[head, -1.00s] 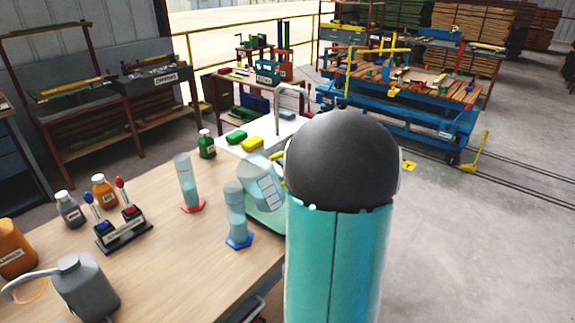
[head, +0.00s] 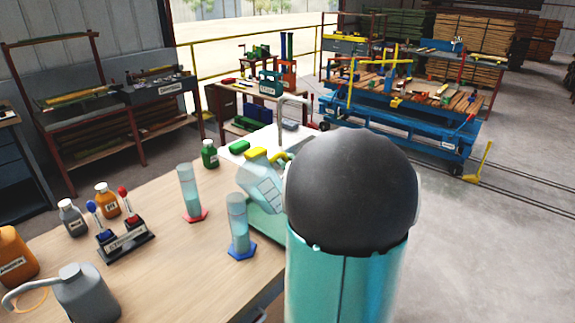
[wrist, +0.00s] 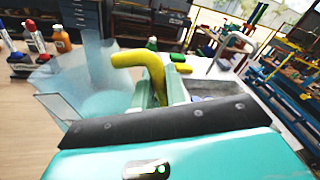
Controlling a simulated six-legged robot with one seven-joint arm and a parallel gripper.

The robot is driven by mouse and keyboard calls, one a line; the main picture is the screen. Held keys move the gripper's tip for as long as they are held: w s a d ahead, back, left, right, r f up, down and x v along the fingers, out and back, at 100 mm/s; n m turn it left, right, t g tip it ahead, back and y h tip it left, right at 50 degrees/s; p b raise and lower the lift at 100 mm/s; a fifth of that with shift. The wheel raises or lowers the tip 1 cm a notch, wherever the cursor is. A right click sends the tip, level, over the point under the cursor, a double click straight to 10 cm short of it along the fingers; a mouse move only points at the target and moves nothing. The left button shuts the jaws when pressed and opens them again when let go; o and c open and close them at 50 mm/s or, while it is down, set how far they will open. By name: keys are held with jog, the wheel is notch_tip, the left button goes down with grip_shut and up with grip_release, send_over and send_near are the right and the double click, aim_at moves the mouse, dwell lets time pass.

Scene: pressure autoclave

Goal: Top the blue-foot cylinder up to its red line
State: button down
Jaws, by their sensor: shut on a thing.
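The blue-foot cylinder (head: 238,228) stands upright near the right edge of the wooden bench, with pale blue liquid inside; I cannot make out its red line. The red-foot cylinder (head: 190,192) stands behind it to the left, also with pale liquid. A clear jug (head: 266,186) with a marked panel is held tilted just right of the blue-foot cylinder's top. In the wrist view, my gripper (wrist: 153,88) is shut on the jug's yellow handle (wrist: 130,58), and the clear jug wall (wrist: 85,75) fills the left. My arm hides the gripper's jaws in the head view.
A lever stand (head: 125,242), a grey can (head: 85,292), orange bottles and a grey bottle (head: 72,217) are at the left. The front middle bench is clear.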

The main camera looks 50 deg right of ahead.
aim_at(272, 158)
jog(key=shift+w+a+r+n+h, duration=0.15)
jog(key=shift+a+r+n, duration=0.15)
jog(key=shift+r+n, duration=0.4)
jog(key=shift+w+a+r+n+h, duration=0.15)
jog(key=shift+a+r+n, duration=0.1)
jog(key=shift+r+n, duration=0.4)
jog(key=shift+w+a+r+n+g, duration=0.15)
jog(key=shift+a+r+n+g, duration=0.35)
jog(key=shift+r+n, duration=0.3)
jog(key=shift+w+a+r+n, duration=0.2)
jog(key=shift+a+r+n, duration=0.45)
jog(key=shift+a+n, duration=0.1)
jog(key=shift+w+a+r+n+h, duration=0.15)
jog(key=shift+a+r+n+h, duration=0.15)
jog(key=shift+n, duration=0.1)
jog(key=shift+w+a+r+n+g, duration=0.3)
jog(key=shift+a+r+n, duration=0.15)
jog(key=shift+a+n, duration=0.25)
dwell(1.3)
